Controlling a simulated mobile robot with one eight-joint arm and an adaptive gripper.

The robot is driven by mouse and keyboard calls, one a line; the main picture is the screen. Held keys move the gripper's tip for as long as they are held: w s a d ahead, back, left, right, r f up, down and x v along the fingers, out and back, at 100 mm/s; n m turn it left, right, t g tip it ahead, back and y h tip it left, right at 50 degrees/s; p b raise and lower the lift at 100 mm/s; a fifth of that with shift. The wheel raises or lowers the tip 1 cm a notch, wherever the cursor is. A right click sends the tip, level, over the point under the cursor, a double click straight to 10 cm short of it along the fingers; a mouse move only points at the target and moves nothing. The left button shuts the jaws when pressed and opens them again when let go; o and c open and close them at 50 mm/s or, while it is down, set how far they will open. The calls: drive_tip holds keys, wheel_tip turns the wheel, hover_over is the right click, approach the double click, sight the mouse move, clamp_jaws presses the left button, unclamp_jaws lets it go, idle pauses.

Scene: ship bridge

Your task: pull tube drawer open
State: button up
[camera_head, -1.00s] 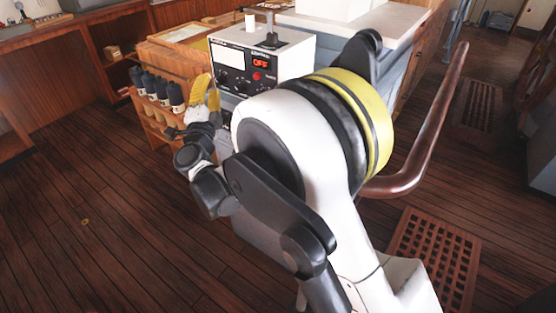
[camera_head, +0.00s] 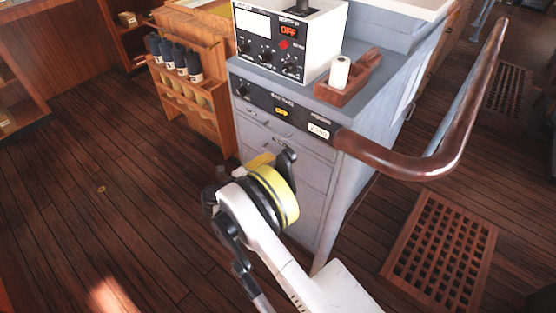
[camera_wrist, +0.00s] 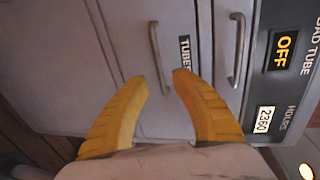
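The grey tube drawer (camera_wrist: 130,30) shows in the wrist view, turned sideways, with a dark "TUBES" label (camera_wrist: 185,58). Its front looks flush with the cabinet. Its metal bar handle (camera_wrist: 157,50) lies between the two yellow fingertips of my gripper (camera_wrist: 160,80). My gripper is open, with one finger on each side of the handle's near end. I cannot tell whether a finger touches it. In the head view my wrist and arm hide most of the gripper and the tube drawer's handle.
A second handle (camera_wrist: 236,50) sits close beside the right finger, next to the black "OFF" panel (camera_wrist: 285,70). The grey cabinet (camera_head: 318,205) has a curved wooden rail (camera_head: 405,163) at its right. A bottle rack (camera_head: 195,95) stands left.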

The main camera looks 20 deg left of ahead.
sight(276, 157)
drive_tip(key=shift+b+x, duration=0.6)
drive_tip(key=shift+x, duration=1.75)
clamp_jaws()
drive_tip(key=shift+s+a, duration=0.1)
